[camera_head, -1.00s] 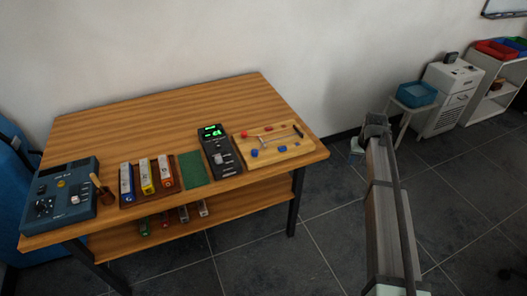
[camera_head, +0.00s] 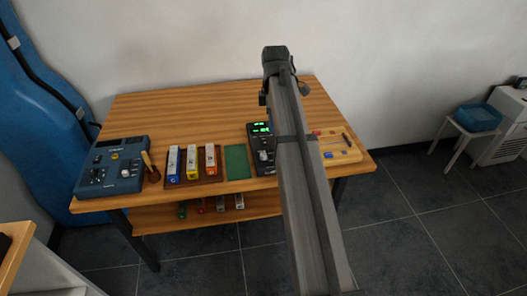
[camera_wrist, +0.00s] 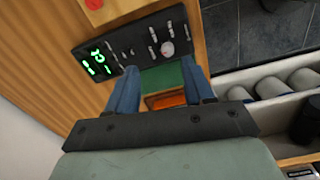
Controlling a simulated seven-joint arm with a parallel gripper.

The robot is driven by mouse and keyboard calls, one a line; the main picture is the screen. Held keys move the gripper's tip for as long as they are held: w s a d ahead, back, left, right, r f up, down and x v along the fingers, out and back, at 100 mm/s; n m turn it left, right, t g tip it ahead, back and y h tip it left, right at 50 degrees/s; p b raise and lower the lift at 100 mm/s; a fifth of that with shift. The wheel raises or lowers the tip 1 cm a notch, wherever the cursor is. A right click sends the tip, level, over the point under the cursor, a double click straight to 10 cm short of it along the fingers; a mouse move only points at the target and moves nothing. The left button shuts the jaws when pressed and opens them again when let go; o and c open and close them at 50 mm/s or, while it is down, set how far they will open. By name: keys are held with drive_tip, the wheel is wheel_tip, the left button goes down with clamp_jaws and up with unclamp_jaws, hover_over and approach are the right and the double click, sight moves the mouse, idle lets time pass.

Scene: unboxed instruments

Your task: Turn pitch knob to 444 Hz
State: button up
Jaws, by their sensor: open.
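A black device (camera_head: 258,148) with lit green digits stands on the table, partly behind my arm. The digits are too small to read. The wrist view shows this device (camera_wrist: 133,45) near the top, with a small round pale knob (camera_wrist: 167,48) and white markings. A blue device (camera_head: 112,167) with a dark dial and a pale knob stands at the table's left end. I cannot tell which knob is the pitch knob. My gripper (camera_wrist: 160,66) is open and empty, its two fingers apart over a green mat (camera_wrist: 163,78). It touches no knob that I can see.
The wooden table (camera_head: 200,103) also holds several coloured blocks in a brown rack (camera_head: 208,180), a green mat (camera_head: 237,161) and a light board (camera_head: 345,155) with small parts. A wooden peg (camera_head: 148,162) stands beside the blue device. The table's back is clear.

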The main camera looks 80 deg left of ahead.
sight(263, 154)
drive_tip(key=shift+n, duration=0.9)
drive_tip(key=s+f, duration=0.1)
drive_tip(key=f, duration=0.3)
drive_tip(key=s+f, duration=0.1)
drive_tip(key=f, duration=0.3)
drive_tip(key=s+f, duration=0.1)
drive_tip(key=f, duration=0.4)
drive_tip(key=shift+s+d, duration=0.1)
drive_tip(key=shift+c, duration=0.5)
clamp_jaws()
